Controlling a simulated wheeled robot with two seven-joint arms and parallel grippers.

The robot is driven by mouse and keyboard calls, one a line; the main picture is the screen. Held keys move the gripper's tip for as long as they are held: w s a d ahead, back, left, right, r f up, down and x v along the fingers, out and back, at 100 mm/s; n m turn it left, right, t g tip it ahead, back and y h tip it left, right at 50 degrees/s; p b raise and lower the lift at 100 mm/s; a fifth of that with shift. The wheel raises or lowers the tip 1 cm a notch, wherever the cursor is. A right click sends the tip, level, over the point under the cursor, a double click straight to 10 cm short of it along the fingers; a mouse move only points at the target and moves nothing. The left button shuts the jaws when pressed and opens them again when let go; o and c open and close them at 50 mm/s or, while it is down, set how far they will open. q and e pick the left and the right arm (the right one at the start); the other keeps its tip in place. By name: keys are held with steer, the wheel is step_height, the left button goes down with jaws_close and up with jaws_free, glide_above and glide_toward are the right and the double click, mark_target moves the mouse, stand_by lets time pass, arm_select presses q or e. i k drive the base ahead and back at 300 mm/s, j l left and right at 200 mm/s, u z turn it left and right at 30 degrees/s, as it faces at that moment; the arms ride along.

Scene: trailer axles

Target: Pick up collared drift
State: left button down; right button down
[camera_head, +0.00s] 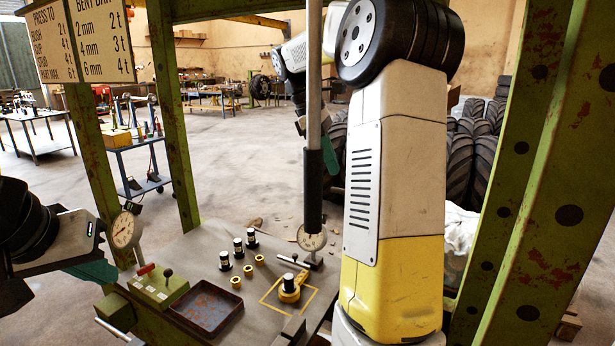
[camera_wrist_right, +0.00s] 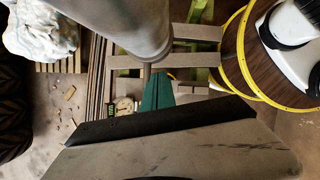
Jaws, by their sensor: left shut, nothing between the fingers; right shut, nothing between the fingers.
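A short black drift with a pale top (camera_head: 289,283) stands in a yellow collar or block inside a yellow square marked on the bench (camera_head: 215,240). Three similar black drifts without collars stand behind it to the left: the rear one (camera_head: 251,237), the middle one (camera_head: 238,247) and the front one (camera_head: 224,262). Several loose yellow rings (camera_head: 248,271) lie between. My left gripper (camera_head: 100,271) is shut and empty at the bench's left, apart from the drifts. My right gripper (camera_wrist_right: 158,92) is shut and empty; its teal fingers show partly in the head view (camera_head: 330,155), behind the black-gripped lever.
A lever with a black grip (camera_head: 313,180) hangs over the bench. A brown tray (camera_head: 206,307), a green block with knobs (camera_head: 160,288) and dial gauges, one at left (camera_head: 123,231), stand around. Green press posts (camera_head: 175,120) flank the bench. My right arm hides its right side.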

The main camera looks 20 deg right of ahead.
mark_target(290, 286)
steer(key=k, duration=1)
